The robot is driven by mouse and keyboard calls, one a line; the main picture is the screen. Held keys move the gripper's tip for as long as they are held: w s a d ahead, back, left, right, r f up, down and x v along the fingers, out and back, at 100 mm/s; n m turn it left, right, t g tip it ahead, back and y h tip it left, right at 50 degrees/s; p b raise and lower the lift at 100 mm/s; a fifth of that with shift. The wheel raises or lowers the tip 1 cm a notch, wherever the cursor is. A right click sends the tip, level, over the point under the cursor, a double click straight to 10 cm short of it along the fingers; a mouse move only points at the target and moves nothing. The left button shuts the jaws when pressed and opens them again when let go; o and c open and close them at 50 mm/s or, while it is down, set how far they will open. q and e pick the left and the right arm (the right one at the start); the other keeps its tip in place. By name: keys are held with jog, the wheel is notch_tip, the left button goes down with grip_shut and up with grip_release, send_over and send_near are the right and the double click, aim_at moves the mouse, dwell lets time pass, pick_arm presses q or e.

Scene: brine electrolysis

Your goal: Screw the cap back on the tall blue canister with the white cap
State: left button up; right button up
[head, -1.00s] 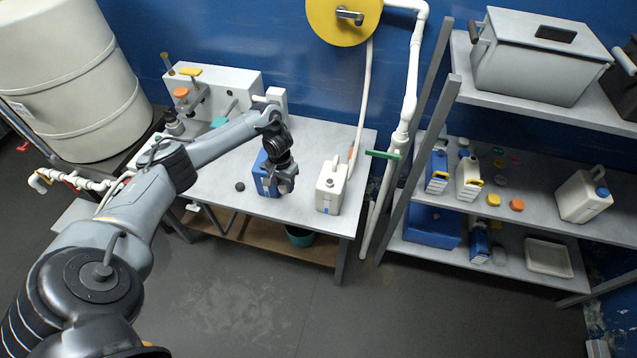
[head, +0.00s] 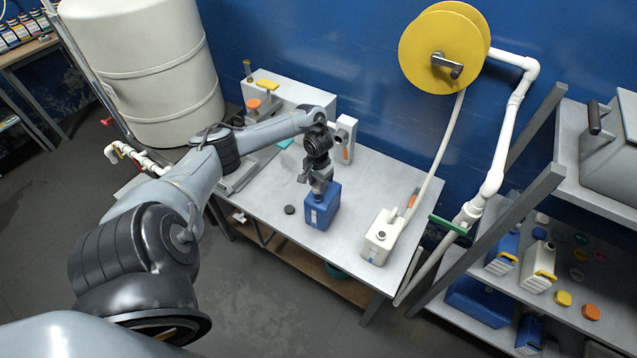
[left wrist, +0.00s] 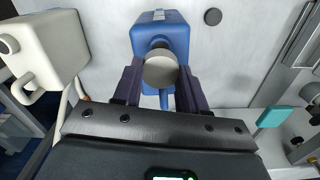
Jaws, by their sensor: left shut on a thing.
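The blue canister (head: 322,210) stands upright on the grey table. It also shows in the left wrist view (left wrist: 160,32). My left gripper (head: 321,184) points down over the top of the canister. In the left wrist view its two dark fingers (left wrist: 160,82) are shut on the pale grey-white cap (left wrist: 160,68), which lies in front of the canister's top. The canister's mouth is hidden behind the cap, so I cannot tell whether the cap touches the neck. My right gripper is not in view.
A white canister (head: 381,238) stands to the right on the table (head: 350,260), beside a hose from the yellow reel (head: 440,55). A dark round disc (head: 290,210) lies left of the blue canister. Shelves with more canisters and caps stand at right.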

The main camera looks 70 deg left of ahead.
pick_arm(q)
jog(key=shift+r, duration=0.1)
jog(key=shift+r+p, duration=0.15)
jog(key=shift+p, duration=0.6)
jog(key=shift+f+b, duration=0.65)
jog(key=shift+f, duration=0.25)
jog(key=shift+f+b, duration=0.85)
jog(key=shift+f, duration=0.9)
jog(key=shift+f, duration=0.4)
jog(key=shift+f+p, duration=0.25)
jog(key=shift+p, duration=0.1)
